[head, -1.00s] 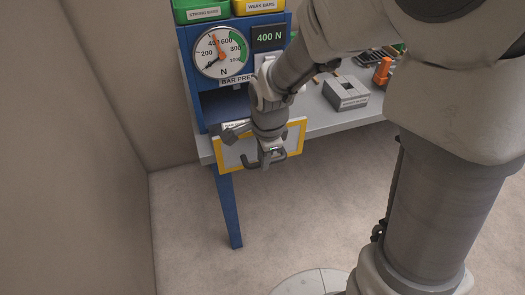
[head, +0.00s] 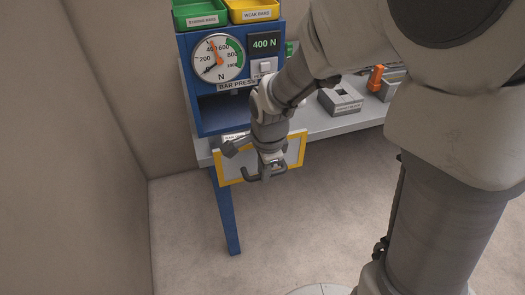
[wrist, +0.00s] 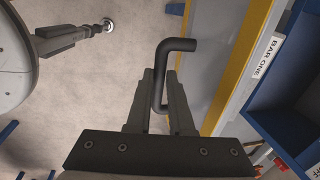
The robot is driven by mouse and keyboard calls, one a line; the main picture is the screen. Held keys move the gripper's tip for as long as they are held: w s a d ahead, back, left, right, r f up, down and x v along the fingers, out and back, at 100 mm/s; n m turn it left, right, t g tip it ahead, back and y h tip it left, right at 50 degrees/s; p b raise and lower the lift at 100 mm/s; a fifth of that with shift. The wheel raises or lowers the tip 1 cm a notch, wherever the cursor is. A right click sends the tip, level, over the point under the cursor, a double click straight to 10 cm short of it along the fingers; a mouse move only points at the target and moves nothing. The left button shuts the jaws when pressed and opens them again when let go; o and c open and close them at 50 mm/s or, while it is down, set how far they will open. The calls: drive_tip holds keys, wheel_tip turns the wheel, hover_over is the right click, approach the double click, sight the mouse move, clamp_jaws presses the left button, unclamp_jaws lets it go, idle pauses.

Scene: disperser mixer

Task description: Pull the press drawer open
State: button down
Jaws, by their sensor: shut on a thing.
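The blue bar press (head: 194,85) stands at the table's left end, with a dial and a 400 N display. Its drawer front (head: 296,152) is a pale panel in a yellow frame, low at the table edge; its yellow border (wrist: 240,65) also shows in the wrist view. The dark bent handle (head: 247,176) sticks out from this front. My gripper (head: 266,171) is at the handle. In the wrist view, my gripper (wrist: 160,85) is shut on the handle (wrist: 180,45), which passes between the two fingers. My wrist hides part of the drawer front.
Green (head: 200,14) and yellow (head: 252,10) trays sit on top of the press. A grey block (head: 340,100) and an orange item (head: 375,78) lie on the table to the right. A wall is close on the left. The floor before the drawer is clear.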

drive_tip(key=c, duration=0.8)
unclamp_jaws()
drive_tip(key=shift+r, duration=0.1)
drive_tip(key=s+r+p, duration=0.2)
drive_tip(key=s+r, duration=0.1)
drive_tip(key=r, duration=1.4)
drive_tip(key=shift+d+p, duration=0.4)
drive_tip(key=shift+d, duration=0.05)
drive_tip(key=s+d+r+n+t+p, duration=0.1)
drive_tip(key=s+d+r+n+t, duration=0.2)
drive_tip(key=s+d+n, duration=0.8)
drive_tip(key=r+n, duration=0.1)
drive_tip(key=n, duration=0.2)
drive_tip(key=shift+r+n+t+h, duration=0.15)
drive_tip(key=shift+n+t+h, duration=0.15)
